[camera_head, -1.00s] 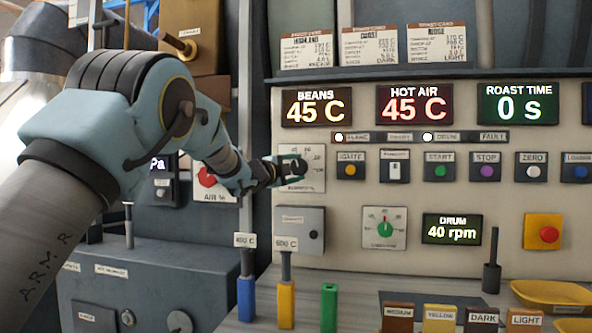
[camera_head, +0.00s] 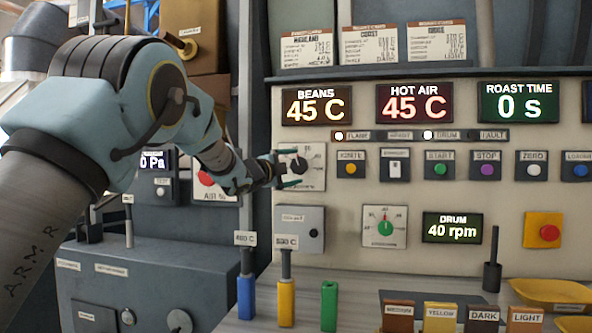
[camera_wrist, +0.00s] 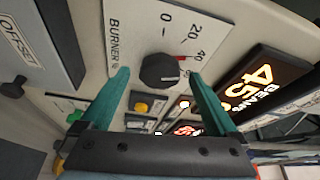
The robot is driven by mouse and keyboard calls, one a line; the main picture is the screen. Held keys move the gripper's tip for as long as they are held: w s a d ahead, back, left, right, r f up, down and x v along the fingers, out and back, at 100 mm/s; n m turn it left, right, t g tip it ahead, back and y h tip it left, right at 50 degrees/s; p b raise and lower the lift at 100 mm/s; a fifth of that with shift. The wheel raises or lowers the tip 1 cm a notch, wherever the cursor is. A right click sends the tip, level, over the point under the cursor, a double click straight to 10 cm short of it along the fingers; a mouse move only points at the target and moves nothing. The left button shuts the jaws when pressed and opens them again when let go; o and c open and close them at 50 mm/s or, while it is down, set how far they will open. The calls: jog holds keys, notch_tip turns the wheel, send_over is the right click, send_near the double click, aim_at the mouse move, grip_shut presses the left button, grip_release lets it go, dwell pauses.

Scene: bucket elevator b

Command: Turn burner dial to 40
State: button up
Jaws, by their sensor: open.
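The burner dial (camera_wrist: 160,71) is a round black knob on a white scale plate (camera_wrist: 130,35) marked BURNER %, with 0, 20 and 40 readable. A red mark at the knob's edge points close to the 40 label in the wrist view. The dial (camera_head: 299,166) also shows in the head view, partly behind the fingers. My gripper (camera_wrist: 157,95) is open, with one green finger on each side of the dial and visible gaps to the knob. In the head view my gripper (camera_head: 285,170) is just left of the dial, in front of its plate.
Below the burner plate is a grey box (camera_head: 299,230); a green drum dial (camera_head: 385,229) is to its right. A row of buttons, including the yellow ignite button (camera_head: 351,168), lies right of the burner plate. Colored blocks (camera_head: 286,303) stand on the counter below.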

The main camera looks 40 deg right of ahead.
jog(key=b+v, duration=0.2)
jog(key=v, duration=0.7)
jog(key=shift+a, duration=0.1)
